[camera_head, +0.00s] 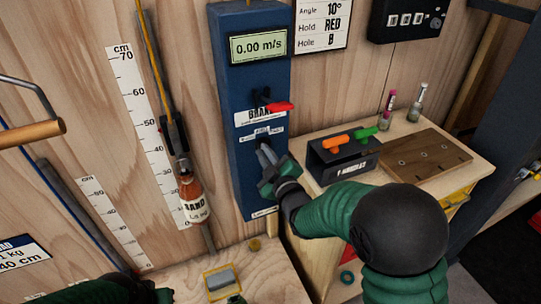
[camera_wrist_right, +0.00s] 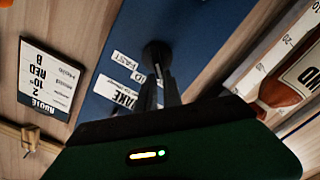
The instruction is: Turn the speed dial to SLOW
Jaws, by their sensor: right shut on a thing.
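The tall blue box (camera_head: 229,110) on the wooden wall has a 0.00 m/s display (camera_head: 258,47) and a red-tipped brake lever (camera_head: 277,107). Below the lever is a label strip over the speed dial, which my right gripper (camera_head: 265,157) mostly covers. In the right wrist view the dark round dial (camera_wrist_right: 157,54) sits between my finger ends, and the gripper is shut on it. The FAST label (camera_wrist_right: 125,66) shows beside it; another label is partly hidden by the fingers, and the dial's pointer is unclear. My left arm shows at the bottom edge; its gripper is barely visible.
A sand bottle (camera_head: 193,200) hangs left of the box beside a cm scale (camera_head: 140,120). A yellow-edged tray (camera_head: 208,274) lies below.

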